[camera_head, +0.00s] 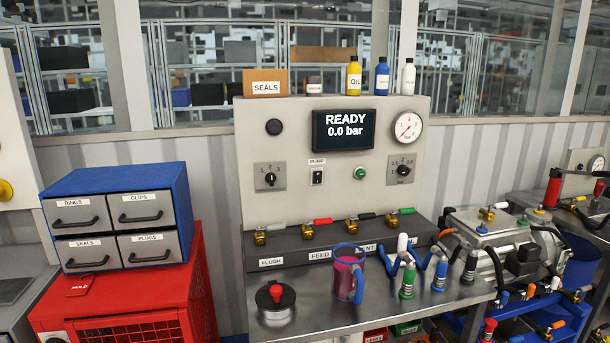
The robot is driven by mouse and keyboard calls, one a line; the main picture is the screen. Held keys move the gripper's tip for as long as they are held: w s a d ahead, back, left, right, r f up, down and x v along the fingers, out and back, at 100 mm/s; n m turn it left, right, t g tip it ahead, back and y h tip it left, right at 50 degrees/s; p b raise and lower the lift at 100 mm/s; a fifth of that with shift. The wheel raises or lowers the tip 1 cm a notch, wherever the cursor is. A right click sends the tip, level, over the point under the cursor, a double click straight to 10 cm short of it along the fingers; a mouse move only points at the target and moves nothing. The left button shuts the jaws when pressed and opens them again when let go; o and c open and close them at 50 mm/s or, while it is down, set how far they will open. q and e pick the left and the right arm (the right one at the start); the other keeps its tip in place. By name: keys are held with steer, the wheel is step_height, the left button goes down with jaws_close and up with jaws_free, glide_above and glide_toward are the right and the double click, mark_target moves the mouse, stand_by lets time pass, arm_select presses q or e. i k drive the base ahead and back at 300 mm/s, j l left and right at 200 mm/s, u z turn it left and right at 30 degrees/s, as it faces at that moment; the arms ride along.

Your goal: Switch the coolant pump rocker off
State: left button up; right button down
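The pump rocker (317,177) is a small dark switch with a light part, set in the upright light-grey panel (335,220) under a label reading PUMP (317,161). It is too small to tell which side is pressed. The display (343,130) above it reads READY 0.0 bar. A green button (361,174) sits to its right. Rotary selectors stand on either side, one to the left (270,177) and one to the right (403,170). Nothing covers the rocker. Neither of my grippers is in view.
Several valves with coloured handles (321,222) line the ledge below the panel. A pink-and-blue jug (347,275), a red-knobbed round pot (276,303) and hose couplings (408,280) stand on the metal bench. A blue drawer cabinet (118,216) sits at left. Bottles (354,78) top the panel.

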mark_target(318, 174)
steer(key=i+u, duration=0.25)
steer(key=i, duration=0.25)
steer(key=i+l+u, duration=0.25)
steer(key=i, duration=0.25)
steer(key=j, duration=0.1)
